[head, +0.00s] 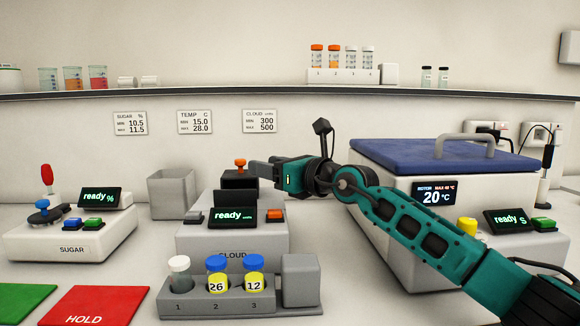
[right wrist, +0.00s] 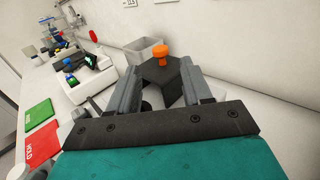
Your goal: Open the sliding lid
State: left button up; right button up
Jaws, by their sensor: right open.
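A black lid block (head: 239,181) with an orange knob (head: 240,165) sits at the back of the grey CLOUD device (head: 232,240). In the right wrist view the black block (right wrist: 172,82) and orange knob (right wrist: 161,52) lie ahead, between the finger lines. My right gripper (head: 262,171) comes in from the right, close to the block's right side. It is open and empty; I cannot tell whether a finger touches the block. In the right wrist view its two fingers (right wrist: 160,72) are spread apart. My left gripper is not in view.
A rack (head: 205,302) with several vials stands in front of the device. A grey bin (head: 171,193) is behind left, the SUGAR device (head: 70,235) further left. A blue-lidded box (head: 440,152) with a handle stands right. A shelf (head: 200,93) runs above.

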jog(key=v, duration=0.5)
jog(key=shift+s+d, duration=0.15)
